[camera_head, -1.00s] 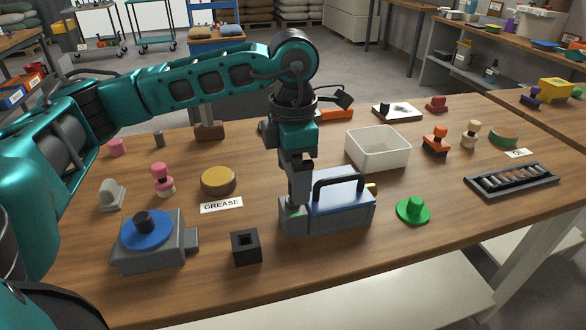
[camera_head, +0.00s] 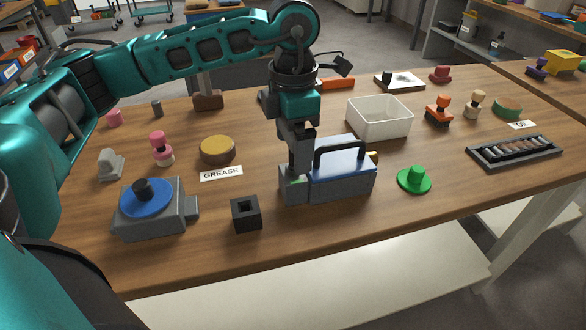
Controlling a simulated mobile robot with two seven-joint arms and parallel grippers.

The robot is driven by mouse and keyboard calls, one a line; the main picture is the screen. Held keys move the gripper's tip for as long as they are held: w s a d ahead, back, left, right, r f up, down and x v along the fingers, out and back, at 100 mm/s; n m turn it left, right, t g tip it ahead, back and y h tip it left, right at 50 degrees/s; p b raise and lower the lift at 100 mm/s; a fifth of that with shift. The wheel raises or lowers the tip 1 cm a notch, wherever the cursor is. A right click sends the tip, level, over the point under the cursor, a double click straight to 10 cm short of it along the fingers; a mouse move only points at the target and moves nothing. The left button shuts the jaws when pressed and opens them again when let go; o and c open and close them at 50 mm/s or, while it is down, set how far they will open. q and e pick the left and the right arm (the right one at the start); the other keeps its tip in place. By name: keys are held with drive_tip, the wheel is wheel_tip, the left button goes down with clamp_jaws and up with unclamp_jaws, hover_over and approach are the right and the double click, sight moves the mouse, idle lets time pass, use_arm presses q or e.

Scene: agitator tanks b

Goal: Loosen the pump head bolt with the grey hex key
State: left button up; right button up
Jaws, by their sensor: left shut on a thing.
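The pump is a blue and grey block (camera_head: 345,178) with a black top handle, standing near the middle of the bench. Its grey left end (camera_head: 294,190), with a small green patch, is the pump head side. My left gripper (camera_head: 299,170) points down over that end, its fingertips low against it. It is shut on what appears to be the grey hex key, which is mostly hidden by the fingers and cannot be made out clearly. The bolt is hidden too. My right gripper is not in view.
A black square socket block (camera_head: 246,222) and a grey box with a blue disc (camera_head: 150,212) stand to the left. A green knob (camera_head: 414,180) is to the right, a white bin (camera_head: 379,130) behind. The bench front right is clear.

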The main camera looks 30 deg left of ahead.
use_arm(q)
drive_tip(key=shift+n, duration=1.2)
drive_tip(key=shift+f+n, duration=0.1)
drive_tip(key=shift+n, duration=2.9)
drive_tip(key=shift+s, duration=0.1)
